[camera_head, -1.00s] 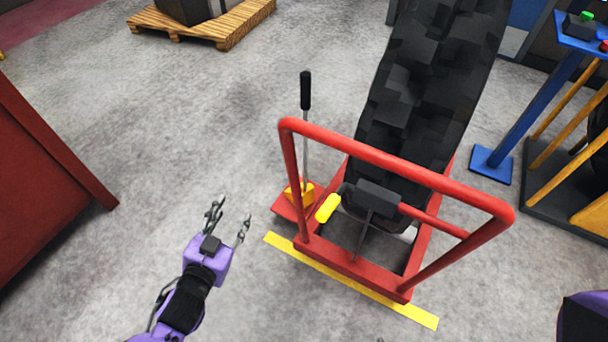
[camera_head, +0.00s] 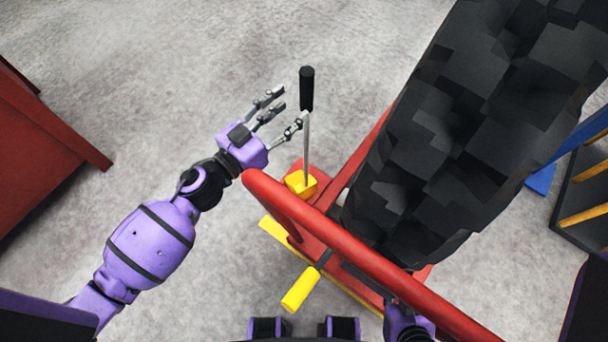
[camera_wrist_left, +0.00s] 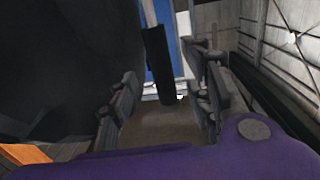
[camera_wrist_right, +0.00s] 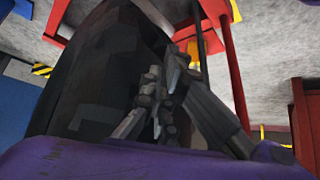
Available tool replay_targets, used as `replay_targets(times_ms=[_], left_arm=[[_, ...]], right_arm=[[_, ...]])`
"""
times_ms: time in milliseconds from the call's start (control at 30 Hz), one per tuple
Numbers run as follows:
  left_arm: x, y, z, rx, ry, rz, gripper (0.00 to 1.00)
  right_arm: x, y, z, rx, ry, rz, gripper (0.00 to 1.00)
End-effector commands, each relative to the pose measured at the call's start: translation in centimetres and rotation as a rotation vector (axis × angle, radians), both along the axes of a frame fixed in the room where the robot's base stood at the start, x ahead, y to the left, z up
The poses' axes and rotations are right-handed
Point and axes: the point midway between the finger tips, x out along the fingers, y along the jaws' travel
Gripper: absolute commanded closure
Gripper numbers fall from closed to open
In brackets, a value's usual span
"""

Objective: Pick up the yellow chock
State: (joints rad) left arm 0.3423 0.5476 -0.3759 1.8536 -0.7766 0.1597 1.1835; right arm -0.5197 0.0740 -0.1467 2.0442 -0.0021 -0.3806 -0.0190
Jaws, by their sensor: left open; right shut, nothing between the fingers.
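The yellow chock (camera_head: 301,184) is a small block on the red plate at the left side of the red cart. A thin grey rod rises from it to a black handle (camera_head: 307,88). My left gripper (camera_head: 287,108) is open just left of the rod and handle, apart from them in the head view. In the left wrist view the black handle (camera_wrist_left: 158,65) shows between the open fingers (camera_wrist_left: 162,95), farther out. My right gripper (camera_wrist_right: 168,98) is shut and empty in its wrist view, close to the big tyre. In the head view its fingers are hidden behind the red rail.
The red cart's rail (camera_head: 340,245) crosses in front of me, with a yellow grip (camera_head: 302,290) below it. A large black tyre (camera_head: 440,130) stands on the cart. A red cabinet (camera_head: 45,130) is at the left. Bare floor lies left of and beyond the chock.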

Motion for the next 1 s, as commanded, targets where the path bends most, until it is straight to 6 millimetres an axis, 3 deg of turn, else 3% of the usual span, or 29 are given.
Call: replay_targets(times_ms=[233, 533, 833, 1000], left_arm=[[2.1, -1.8, -0.1, -0.004, 0.001, 0.001, 0.54], [5.4, -4.3, -0.8, -0.004, 0.002, 0.002, 0.54], [5.9, -4.7, -0.9, -0.002, 0.002, 0.002, 0.54], [5.8, -4.7, -0.9, -0.003, 0.003, 0.002, 0.74]], right_arm=[[-3.1, -0.2, -1.1, -0.001, 0.059, -0.01, 1.0], [-1.3, 0.0, -0.5, 0.001, 0.025, -0.005, 1.0], [-1.2, 0.0, -0.5, 0.001, 0.022, -0.004, 1.0], [-1.4, 0.0, -0.6, 0.001, 0.027, -0.005, 1.0]])
